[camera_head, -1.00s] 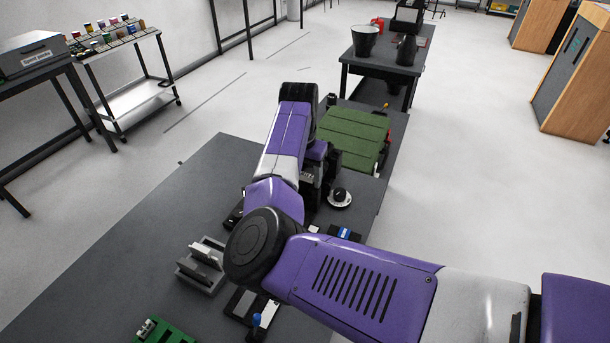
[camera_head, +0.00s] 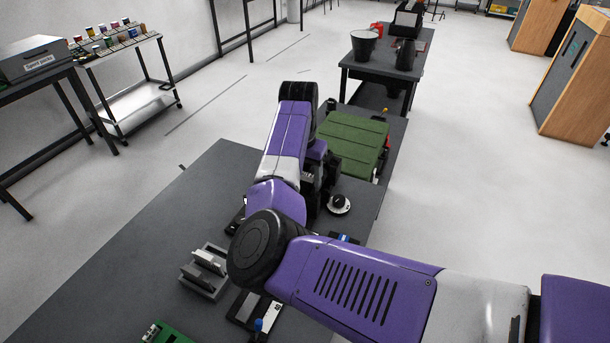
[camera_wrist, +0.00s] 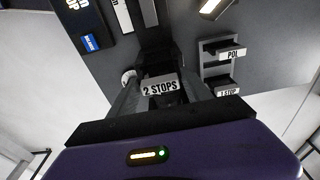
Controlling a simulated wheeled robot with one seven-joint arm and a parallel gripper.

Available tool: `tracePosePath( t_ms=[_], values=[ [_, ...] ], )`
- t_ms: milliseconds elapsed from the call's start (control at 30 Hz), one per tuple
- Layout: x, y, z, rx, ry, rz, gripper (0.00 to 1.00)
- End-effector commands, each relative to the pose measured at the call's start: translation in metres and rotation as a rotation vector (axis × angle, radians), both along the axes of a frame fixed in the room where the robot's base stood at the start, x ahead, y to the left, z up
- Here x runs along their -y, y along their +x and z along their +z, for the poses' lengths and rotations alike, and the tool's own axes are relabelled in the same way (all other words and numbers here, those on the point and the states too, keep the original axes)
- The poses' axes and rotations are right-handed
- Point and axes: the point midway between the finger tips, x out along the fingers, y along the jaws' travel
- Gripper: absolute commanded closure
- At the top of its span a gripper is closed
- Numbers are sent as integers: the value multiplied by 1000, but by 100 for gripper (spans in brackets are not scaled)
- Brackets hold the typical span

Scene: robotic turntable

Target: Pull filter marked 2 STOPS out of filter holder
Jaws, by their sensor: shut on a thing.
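The filter marked 2 STOPS (camera_wrist: 160,86) is between the fingers of my gripper (camera_wrist: 158,92) in the wrist view. The gripper is shut on it, and its label faces the camera. Dark parts lie just beyond the filter, and I cannot tell whether it still touches a holder there. A grey rack (camera_wrist: 207,72) to the right holds pieces marked POL (camera_wrist: 232,54) and 1 STOP (camera_wrist: 229,92). A grey slotted rack (camera_head: 205,283) also shows on the table in the head view.
The dark work table (camera_head: 130,245) is bare at its left. A green board (camera_head: 166,335) lies at its near edge, and a round black knob (camera_head: 339,203) stands right of my arm. A green case (camera_head: 352,145) is beyond. In the wrist view, a blue-labelled dark block (camera_wrist: 80,28) is upper left.

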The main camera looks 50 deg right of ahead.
Motion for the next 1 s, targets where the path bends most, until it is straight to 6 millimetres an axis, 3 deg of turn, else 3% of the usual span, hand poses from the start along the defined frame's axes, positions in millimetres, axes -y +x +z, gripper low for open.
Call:
tracePosePath(
  t_ms=[1000],
  values=[
    [0,0,37,1,0,-1,81]
  ],
)
